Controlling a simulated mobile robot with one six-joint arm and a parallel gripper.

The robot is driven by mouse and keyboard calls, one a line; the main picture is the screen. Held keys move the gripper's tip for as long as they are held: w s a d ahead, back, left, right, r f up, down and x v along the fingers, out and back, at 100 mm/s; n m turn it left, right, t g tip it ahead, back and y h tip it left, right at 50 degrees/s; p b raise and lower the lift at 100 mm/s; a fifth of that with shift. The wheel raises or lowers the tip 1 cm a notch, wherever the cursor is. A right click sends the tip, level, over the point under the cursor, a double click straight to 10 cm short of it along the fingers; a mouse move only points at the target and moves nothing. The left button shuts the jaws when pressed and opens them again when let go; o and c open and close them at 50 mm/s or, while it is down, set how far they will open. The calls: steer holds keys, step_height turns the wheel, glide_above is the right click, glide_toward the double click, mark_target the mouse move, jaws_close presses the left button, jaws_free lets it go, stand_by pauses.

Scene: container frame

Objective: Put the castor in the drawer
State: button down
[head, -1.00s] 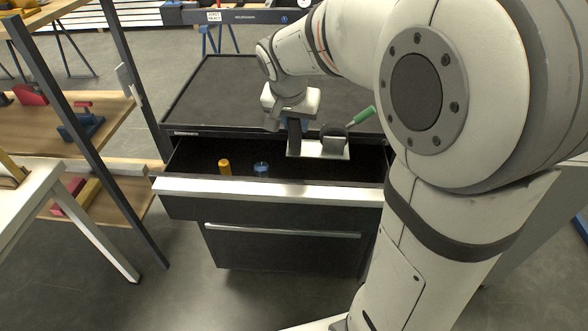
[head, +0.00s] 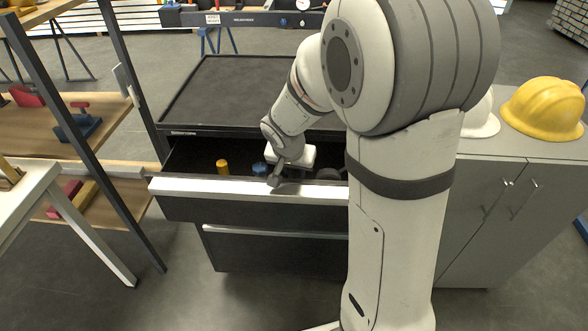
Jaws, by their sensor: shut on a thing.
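The drawer (head: 252,187) is pulled open, with its pale front edge toward me. My gripper (head: 281,178) is low at the drawer's front right, at or just inside the opening. It is shut on the castor (head: 328,174), of which only a dark rounded part, likely the wheel, shows to the right of the gripper. The castor's plate is hidden by my gripper and the drawer front. I cannot tell whether the castor touches the drawer floor. My arm hides the drawer's right end.
A yellow cylinder (head: 222,167) and a blue object (head: 260,169) stand in the drawer, the blue one close to my gripper. The dark cabinet top (head: 235,95) is clear where visible. A grey cabinet (head: 500,200) with a yellow helmet (head: 543,108) and a white helmet stands right.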

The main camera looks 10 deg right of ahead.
steer(key=shift+f+b, duration=0.5)
steer(key=shift+b, duration=0.4)
steer(key=c, duration=1.1)
jaws_free()
steer(key=shift+r+p, duration=0.8)
steer(key=shift+p, duration=0.3)
steer(key=v, duration=1.1)
steer(key=s+d+n+g+y, duration=0.1)
steer(key=s+n, duration=0.4)
steer(key=s, duration=1.2)
steer(key=shift+d+f+n+g+y+p, duration=0.15)
steer(key=shift+d+n+g+y+p, duration=0.15)
steer(key=shift+d+n+y+p, duration=0.25)
